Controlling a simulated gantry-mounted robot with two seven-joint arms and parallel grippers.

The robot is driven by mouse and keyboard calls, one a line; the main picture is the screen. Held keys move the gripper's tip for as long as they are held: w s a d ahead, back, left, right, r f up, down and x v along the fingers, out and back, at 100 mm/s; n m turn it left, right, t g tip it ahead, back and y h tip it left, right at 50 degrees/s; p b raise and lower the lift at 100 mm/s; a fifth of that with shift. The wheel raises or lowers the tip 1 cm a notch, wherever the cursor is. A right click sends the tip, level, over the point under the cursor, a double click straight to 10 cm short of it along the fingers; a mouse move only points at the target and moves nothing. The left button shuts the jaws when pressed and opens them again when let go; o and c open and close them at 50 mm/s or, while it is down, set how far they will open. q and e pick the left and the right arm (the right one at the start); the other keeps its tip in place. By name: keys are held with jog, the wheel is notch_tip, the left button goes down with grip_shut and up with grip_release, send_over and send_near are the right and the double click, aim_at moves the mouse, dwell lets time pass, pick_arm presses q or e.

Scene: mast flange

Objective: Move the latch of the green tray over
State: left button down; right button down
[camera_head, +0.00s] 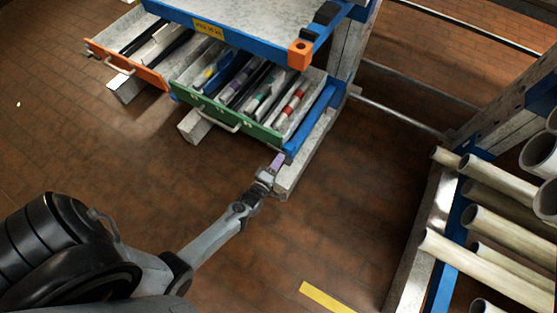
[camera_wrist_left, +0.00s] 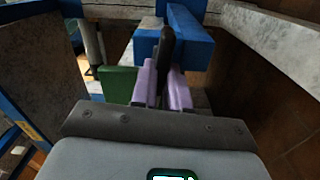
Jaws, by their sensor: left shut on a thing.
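The green tray (camera_head: 231,120) juts from under the blue-edged bench top in the head view, its pale bar handle (camera_head: 217,122) facing the floor. It holds several long tools. My left gripper (camera_head: 277,162) is at the tray's right front corner, by the end of a blue rail. In the left wrist view the lilac fingers (camera_wrist_left: 163,88) are shut on a dark upright piece, apparently the latch (camera_wrist_left: 167,48), in front of a blue block (camera_wrist_left: 185,40). The tray's green end (camera_wrist_left: 118,85) shows just left of the fingers. In the head view the latch is hidden at the gripper. My right gripper is not in view.
An orange-fronted tray (camera_head: 126,65) juts out to the left. The blue bench edge (camera_head: 240,42) lies above both trays. A rack of pale pipes (camera_head: 485,271) stands at the right. Brick floor between bench and rack is mostly clear, with a yellow strip (camera_head: 327,297).

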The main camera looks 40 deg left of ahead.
pick_arm(q)
jog(key=shift+f+n, duration=0.1)
jog(key=shift+n, duration=0.5)
jog(key=c, duration=1.1)
grip_release()
jog(key=shift+w, duration=0.1)
jog(key=shift+p+v, duration=2.2)
jog(key=shift+v, duration=3.25)
